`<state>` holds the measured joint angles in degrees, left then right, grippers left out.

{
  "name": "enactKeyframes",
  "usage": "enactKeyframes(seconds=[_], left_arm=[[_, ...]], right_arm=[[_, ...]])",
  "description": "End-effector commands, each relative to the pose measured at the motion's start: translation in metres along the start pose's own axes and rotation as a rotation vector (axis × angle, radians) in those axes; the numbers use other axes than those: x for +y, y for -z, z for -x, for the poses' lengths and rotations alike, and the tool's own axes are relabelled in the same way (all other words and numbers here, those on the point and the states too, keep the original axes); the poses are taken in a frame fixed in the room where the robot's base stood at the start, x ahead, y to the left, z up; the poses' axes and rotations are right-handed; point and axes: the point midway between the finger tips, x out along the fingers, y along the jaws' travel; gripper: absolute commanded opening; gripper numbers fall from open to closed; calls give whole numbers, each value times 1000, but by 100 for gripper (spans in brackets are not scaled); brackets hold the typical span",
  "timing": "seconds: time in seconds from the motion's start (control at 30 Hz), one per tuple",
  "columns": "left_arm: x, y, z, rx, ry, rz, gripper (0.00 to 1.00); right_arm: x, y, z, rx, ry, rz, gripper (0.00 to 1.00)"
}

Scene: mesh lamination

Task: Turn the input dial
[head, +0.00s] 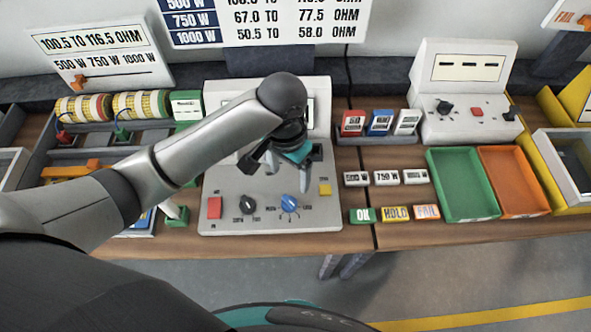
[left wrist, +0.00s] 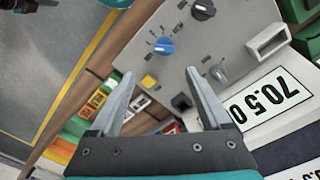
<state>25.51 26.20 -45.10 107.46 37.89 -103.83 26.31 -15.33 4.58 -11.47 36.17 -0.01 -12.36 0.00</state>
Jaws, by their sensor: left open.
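A grey control panel (head: 225,185) stands on the bench with a blue dial (head: 289,204), a black dial (head: 248,204), a red button (head: 214,207) and a yellow button (head: 324,188). I cannot read which dial is labelled input. My left gripper (head: 300,185) is open and empty above the panel's right part, close over the blue dial. In the left wrist view, the blue dial (left wrist: 163,46) shows just beyond the open fingertips (left wrist: 160,74), apart from them. The black dial (left wrist: 203,9) lies farther off.
Red, blue and white boxes (head: 380,123) stand right of the panel. Coils (head: 142,104) and bins are at left. A second panel (head: 462,125) stands behind.

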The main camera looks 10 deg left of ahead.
Motion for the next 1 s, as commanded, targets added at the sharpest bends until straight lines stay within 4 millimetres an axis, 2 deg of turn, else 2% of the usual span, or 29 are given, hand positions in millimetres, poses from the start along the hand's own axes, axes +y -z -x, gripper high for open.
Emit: enactKeyframes(seconds=[0.07,0.17,0.27,0.4,0.7,0.83,1.0], left_arm=[[-4,-1,5,-16,14,-3,81],[-5,-2,2,-25,20,-1,81],[-5,-2,-11,-26,19,-1,81],[-6,-3,-39,-26,18,0,81],[-7,-4,-104,-24,19,-2,81],[-7,-4,-125,-22,19,-2,81],[-8,-4,-140,-21,20,-3,81]], right_arm=[[-1,-4,2,-7,1,0,0],[-3,-18,2,-27,4,-1,0],[-5,-32,2,-51,7,-1,0],[-7,-42,-1,-67,9,-1,0],[-6,-34,-12,-52,7,-1,0],[-5,-30,-15,-43,7,-1,0],[-6,-30,-18,-43,7,-1,0]])
